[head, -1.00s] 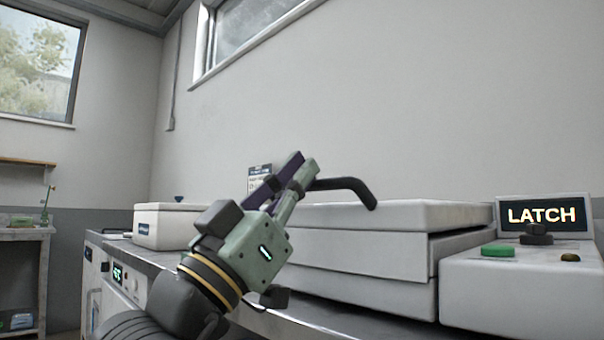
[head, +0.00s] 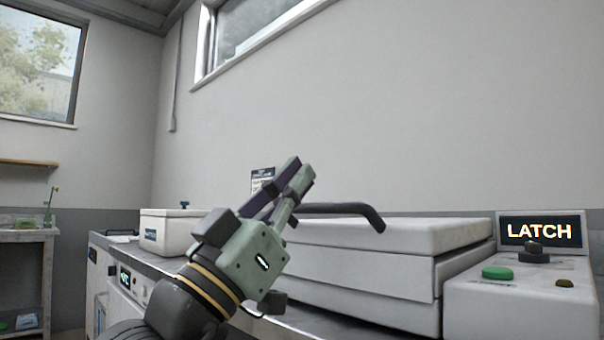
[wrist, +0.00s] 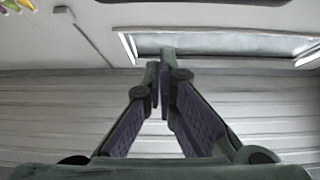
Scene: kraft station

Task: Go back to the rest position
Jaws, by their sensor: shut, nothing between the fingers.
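My gripper (head: 298,172) is raised in front of the counter in the head view, its fingers pointing up and to the right. Its fingers are closed together and hold nothing. In the wrist view the closed fingertips (wrist: 163,68) point toward the ceiling and a window, with nothing between them. A dark curved handle (head: 345,210) of the white press-like box (head: 370,262) shows just behind and right of the fingers. I cannot tell whether the gripper touches the handle.
A control box (head: 520,305) with a lit LATCH screen (head: 540,232), a green button (head: 496,273) and a dark knob (head: 534,250) stands at the right. A white lidded box (head: 170,235) sits at the left of the counter. A shelf table (head: 28,236) stands far left. The air above the counter is clear.

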